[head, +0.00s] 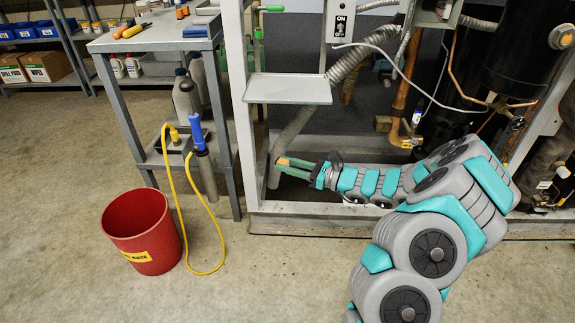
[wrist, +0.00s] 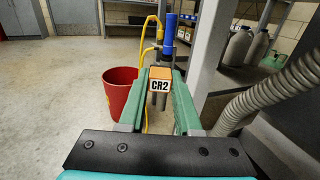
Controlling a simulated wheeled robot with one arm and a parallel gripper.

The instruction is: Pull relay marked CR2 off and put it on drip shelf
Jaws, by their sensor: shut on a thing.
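My gripper (wrist: 159,95) is shut on the relay marked CR2 (wrist: 159,84), an orange block with a white label, held between the green fingertips in the wrist view. In the head view the relay (head: 283,161) shows as a small orange piece at the tip of my gripper (head: 292,166). It is in the air, clear of any socket that I can see. The drip shelf, which I take to be the pale shelf (head: 288,89) on the rack frame, is empty. It stands above my gripper in the head view.
A red waste bin (head: 143,232) stands on the floor at left. A blue-handled pump (head: 195,130) with a yellow hose (head: 205,215) is by the grey workbench (head: 160,38). A rack post (head: 240,110) and a grey corrugated hose (head: 355,60) are close to my gripper.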

